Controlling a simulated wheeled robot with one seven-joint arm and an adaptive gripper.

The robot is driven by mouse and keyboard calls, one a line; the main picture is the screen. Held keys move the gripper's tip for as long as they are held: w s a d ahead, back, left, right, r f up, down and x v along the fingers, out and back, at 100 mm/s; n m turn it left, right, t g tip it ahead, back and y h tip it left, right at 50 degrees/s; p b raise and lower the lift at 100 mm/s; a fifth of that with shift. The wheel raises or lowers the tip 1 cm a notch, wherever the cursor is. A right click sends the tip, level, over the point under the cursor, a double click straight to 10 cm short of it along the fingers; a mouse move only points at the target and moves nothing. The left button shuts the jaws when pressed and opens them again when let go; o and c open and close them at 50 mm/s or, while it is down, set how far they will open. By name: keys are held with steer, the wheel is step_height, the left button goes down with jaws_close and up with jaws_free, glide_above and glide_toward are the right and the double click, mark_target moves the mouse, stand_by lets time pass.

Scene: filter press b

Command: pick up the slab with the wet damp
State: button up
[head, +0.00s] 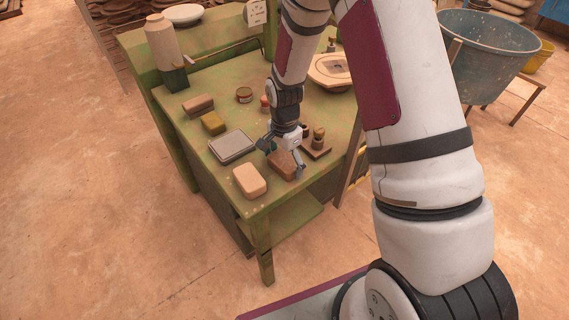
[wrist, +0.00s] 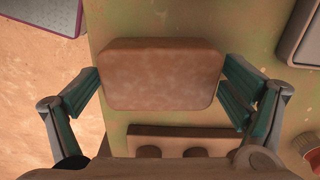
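A brown slab (head: 283,163) with rounded edges lies near the front right edge of the green table (head: 225,92). In the wrist view the slab (wrist: 160,78) shows a mottled surface with faint lighter blotches; I cannot tell for sure whether it is damp. My gripper (head: 283,157) points down over it, and in the wrist view my gripper's fingers (wrist: 161,70) are spread wide, one at each side of the slab. Whether the fingertips touch its sides is unclear. A pale cream slab (head: 249,181) lies on the table to the left of it.
A grey tray-like block (head: 232,146), an olive block (head: 212,122) and a brown block (head: 198,104) lie further left. A small wooden stand with pegs (head: 317,143) is close to my gripper's right. A small jar (head: 244,95) and a basin (head: 331,69) stand further back.

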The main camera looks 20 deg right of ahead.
steer(key=c, duration=0.9)
steer(key=shift+c, duration=0.5)
steer(key=shift+r, duration=0.1)
